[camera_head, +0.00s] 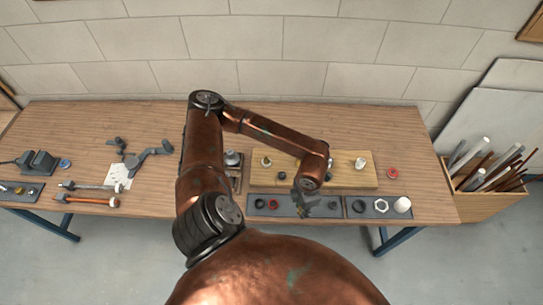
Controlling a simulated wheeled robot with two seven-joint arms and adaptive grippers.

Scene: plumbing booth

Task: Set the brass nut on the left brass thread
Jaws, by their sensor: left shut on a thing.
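A wooden board (345,181) lies on the bench, with a pale fitting (266,162) standing at its left and another (360,163) at its right. The left one appears to be the left brass thread, but it is too small to see its threading. My left gripper (304,206) points down over the grey mat (320,211) in front of the board. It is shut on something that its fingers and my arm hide. I cannot make out the brass nut. My right gripper is not in view.
Dark and red rings (274,204) lie on the mat; another mat holds a hex nut (382,206) and a white cylinder (402,204). A red ring (392,173) lies right of the board. Wrenches (88,200) and a vise-like tool (38,162) lie left. A pipe crate (490,205) stands right.

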